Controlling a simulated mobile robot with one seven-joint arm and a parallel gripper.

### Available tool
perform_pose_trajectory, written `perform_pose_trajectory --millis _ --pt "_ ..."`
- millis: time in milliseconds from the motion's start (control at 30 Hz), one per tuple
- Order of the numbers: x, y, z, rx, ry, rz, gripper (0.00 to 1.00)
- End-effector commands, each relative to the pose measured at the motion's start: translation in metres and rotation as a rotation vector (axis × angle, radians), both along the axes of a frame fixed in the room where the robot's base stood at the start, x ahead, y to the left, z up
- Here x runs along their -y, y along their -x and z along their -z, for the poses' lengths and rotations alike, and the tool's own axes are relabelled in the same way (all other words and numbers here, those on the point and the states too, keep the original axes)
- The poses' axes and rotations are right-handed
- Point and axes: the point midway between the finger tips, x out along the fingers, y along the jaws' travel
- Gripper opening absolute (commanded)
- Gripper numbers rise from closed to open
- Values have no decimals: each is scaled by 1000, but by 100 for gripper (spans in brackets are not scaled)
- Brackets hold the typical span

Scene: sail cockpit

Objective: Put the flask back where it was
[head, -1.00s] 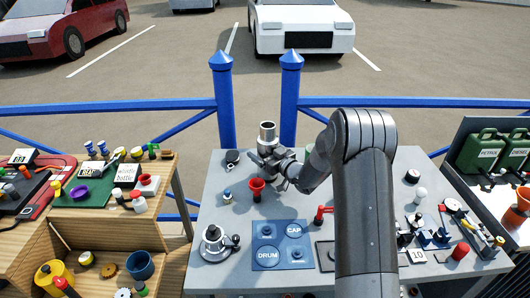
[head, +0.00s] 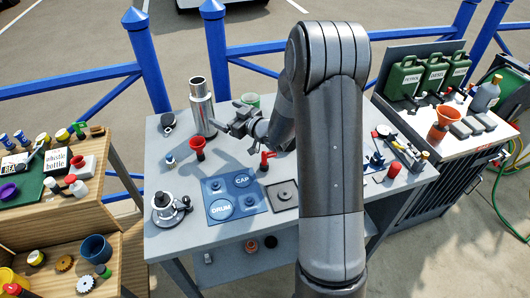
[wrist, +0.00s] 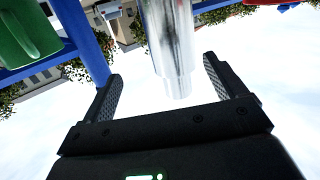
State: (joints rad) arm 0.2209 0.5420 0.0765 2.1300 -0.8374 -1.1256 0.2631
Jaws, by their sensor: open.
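The flask (head: 202,108) is a tall silver cylinder standing upright near the back edge of the grey table in the head view. My gripper (head: 236,122) is to its right, with a small gap showing between them. In the wrist view, which is upside down, the flask (wrist: 172,45) shows beyond and between the spread fingers of my gripper (wrist: 161,86). Its narrower top end points down in that picture. The fingers are open and nothing is held. My arm hides part of the table's right side.
A green cup (head: 250,99) stands behind my gripper. A blue board (head: 235,200) lies at the table's front. Blue railing posts (head: 148,60) rise behind.

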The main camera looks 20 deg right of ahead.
Motion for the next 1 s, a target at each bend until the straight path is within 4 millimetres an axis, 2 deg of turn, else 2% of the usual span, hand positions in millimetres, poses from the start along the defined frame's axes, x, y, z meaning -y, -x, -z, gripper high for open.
perform_pose_trajectory --millis 33,167,267,467,600,767,1000 --pt "3 1 -16 -8 39 36 89" --pt "17 8 -46 -63 138 154 89" --pt "29 20 -68 -113 201 243 89" --pt "52 63 -106 -237 286 412 89" --pt "65 105 -127 -340 316 511 89" --pt "72 164 -142 -475 323 593 89" --pt "68 265 -149 -698 296 643 89"
